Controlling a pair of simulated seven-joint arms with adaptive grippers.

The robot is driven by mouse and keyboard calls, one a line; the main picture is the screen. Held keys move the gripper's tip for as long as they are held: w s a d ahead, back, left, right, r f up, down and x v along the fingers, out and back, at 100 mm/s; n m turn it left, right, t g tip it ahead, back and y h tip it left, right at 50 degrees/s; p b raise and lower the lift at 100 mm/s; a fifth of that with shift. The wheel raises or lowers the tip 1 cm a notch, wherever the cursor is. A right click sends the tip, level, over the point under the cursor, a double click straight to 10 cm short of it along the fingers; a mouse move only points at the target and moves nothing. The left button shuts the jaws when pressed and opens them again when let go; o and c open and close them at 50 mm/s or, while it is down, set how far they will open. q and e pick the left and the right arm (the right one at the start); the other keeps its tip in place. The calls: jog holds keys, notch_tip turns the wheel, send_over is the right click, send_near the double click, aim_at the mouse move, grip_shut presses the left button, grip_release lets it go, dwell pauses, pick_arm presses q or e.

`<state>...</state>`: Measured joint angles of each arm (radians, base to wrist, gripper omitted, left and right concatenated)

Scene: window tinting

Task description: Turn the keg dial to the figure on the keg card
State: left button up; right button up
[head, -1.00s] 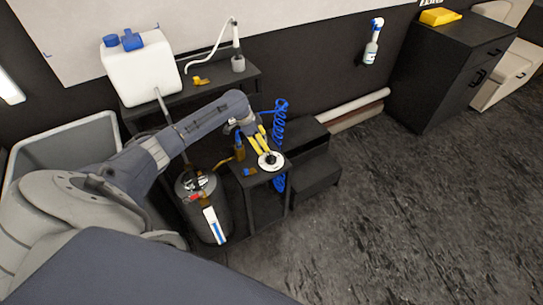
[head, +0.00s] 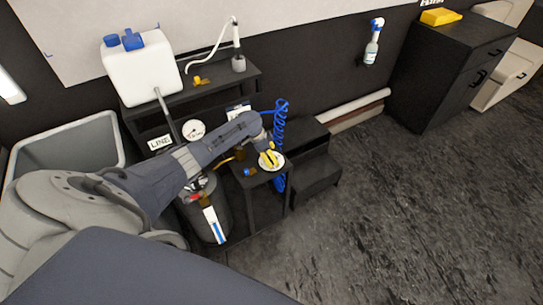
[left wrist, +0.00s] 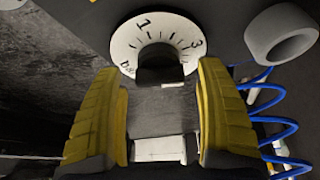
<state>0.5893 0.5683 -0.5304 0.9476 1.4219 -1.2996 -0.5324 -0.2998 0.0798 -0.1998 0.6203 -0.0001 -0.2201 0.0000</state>
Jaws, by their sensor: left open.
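The white dial (left wrist: 152,36) has a dark knob (left wrist: 160,68) at its centre, dark tick marks and the figures 1 and 3. In the head view the dial (head: 279,166) sits on a small black stand. My left gripper (left wrist: 160,100) is open, with its yellow fingers either side of the knob in the wrist picture; I cannot tell whether they touch it. It also shows over the dial in the head view (head: 269,158). The dark keg (head: 197,222) stands left of the stand. A white card (head: 238,107) behind my arm is partly hidden and unreadable. My right gripper is not in view.
A LINE card (head: 160,142) and a round gauge (head: 194,130) are behind my arm. A blue coiled hose (head: 281,120) hangs close beside the stand. A grey ring-shaped part (left wrist: 282,35) is right of the dial. The floor at right is clear.

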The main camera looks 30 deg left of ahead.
pick_arm(q)
jog(key=shift+c, duration=0.4)
jog(key=c, duration=1.2)
